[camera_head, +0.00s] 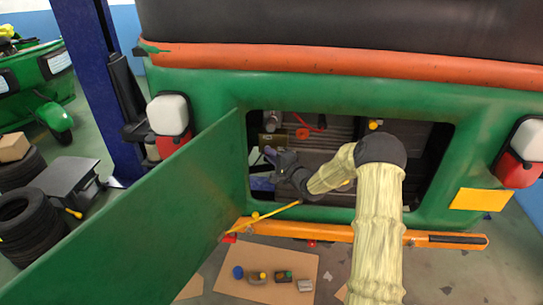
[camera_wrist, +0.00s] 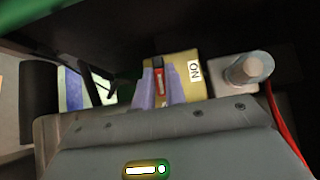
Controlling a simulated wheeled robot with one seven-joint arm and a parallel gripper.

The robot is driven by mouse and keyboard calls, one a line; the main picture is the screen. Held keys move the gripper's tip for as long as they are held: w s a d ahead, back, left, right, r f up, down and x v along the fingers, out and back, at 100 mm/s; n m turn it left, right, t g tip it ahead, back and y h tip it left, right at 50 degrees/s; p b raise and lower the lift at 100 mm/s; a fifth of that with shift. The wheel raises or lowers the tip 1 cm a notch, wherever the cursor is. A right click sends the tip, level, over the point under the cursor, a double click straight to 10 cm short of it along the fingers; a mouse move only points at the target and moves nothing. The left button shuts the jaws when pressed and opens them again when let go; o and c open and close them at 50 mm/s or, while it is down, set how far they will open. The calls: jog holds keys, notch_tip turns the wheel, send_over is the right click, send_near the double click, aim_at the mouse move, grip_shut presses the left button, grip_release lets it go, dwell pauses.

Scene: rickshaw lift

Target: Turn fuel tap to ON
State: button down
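The fuel tap is a brass-yellow block (camera_wrist: 184,66) with a white "ON" label (camera_wrist: 195,70) on its right side. Its red and dark lever (camera_wrist: 159,76) points toward the wrist camera. My gripper (camera_wrist: 159,88) has its two purple fingers on either side of this lever. The fingertips are very close to the lever; whether they press on it cannot be told. In the head view, my gripper (camera_head: 268,155) reaches through the open rear hatch of the green rickshaw, just below the brass-coloured tap (camera_head: 271,141). My wrist hides part of the compartment.
A grey part with a round knob (camera_wrist: 248,70) and a red cable (camera_wrist: 284,125) sit right of the tap. The open green door (camera_head: 165,215) stands left of my arm. An orange bumper (camera_head: 320,231) runs below the hatch; a cardboard sheet (camera_head: 240,264) with small parts lies on the floor.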

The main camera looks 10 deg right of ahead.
jog(key=shift+r+n, duration=0.1)
jog(key=shift+n, duration=0.2)
jog(key=shift+w+a+r+n+g+h+b, duration=0.15)
jog(key=shift+n+g+h+b, duration=0.35)
jog(key=shift+n+g+h, duration=0.8)
jog(key=shift+a+r+n+g+h+b, duration=0.3)
jog(key=shift+n+g+h+b, duration=0.25)
jog(key=shift+n+g+h, duration=0.75)
jog(key=shift+w+a+r+n+g+h+b, duration=0.15)
jog(key=shift+n+g+h+b, duration=0.65)
jog(key=shift+h, duration=0.9)
jog(key=shift+s, duration=0.15)
jog(key=c, duration=1.4)
grip_release()
jog(key=shift+c, duration=0.2)
jog(key=shift+r, duration=0.1)
jog(key=shift+r, duration=0.1)
